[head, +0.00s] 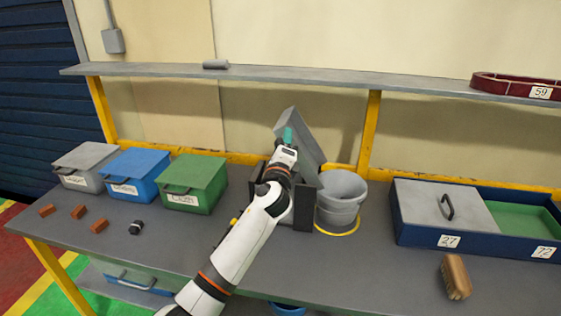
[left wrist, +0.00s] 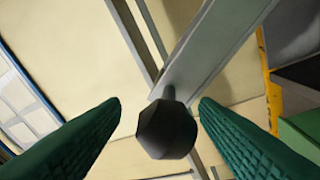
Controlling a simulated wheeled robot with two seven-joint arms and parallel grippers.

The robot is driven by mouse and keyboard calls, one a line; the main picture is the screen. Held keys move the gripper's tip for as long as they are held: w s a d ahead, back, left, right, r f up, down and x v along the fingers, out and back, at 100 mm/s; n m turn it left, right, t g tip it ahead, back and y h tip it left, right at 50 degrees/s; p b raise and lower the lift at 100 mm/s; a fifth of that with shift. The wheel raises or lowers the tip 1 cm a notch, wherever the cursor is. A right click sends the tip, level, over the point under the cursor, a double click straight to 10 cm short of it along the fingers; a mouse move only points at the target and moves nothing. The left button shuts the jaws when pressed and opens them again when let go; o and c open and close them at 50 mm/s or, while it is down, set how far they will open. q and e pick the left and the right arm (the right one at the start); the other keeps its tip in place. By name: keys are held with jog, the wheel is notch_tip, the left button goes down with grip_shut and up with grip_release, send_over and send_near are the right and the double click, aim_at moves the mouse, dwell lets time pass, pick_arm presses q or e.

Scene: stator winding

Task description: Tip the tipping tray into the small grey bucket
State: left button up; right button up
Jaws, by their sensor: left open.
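The grey tipping tray (head: 303,135) is tilted steeply on its dark stand (head: 304,212), its upper end raised at the left and its lower end toward the bucket. The small grey bucket (head: 341,200) stands upright just right of the stand, on a yellow ring. My left gripper (head: 287,135) is at the tray's left side. In the left wrist view its green fingers (left wrist: 160,102) are apart, with a dark knob (left wrist: 167,130) between them and a gap on both sides. The tray's inside and the bucket's contents are hidden. My right gripper is not in view.
Grey (head: 88,165), blue (head: 132,174) and green (head: 192,183) lidded boxes stand at the left, with several brown blocks (head: 79,211) in front. A blue tray (head: 421,236) and a brush (head: 456,277) are at the right. A shelf (head: 330,80) runs above.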

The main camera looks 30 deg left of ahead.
pick_arm(q)
jog(key=b+v, duration=0.1)
jog(key=v, duration=0.8)
jog(key=shift+s+d+b, duration=0.2)
jog(key=shift+s+b, duration=0.05)
jog(key=shift+b, duration=0.15)
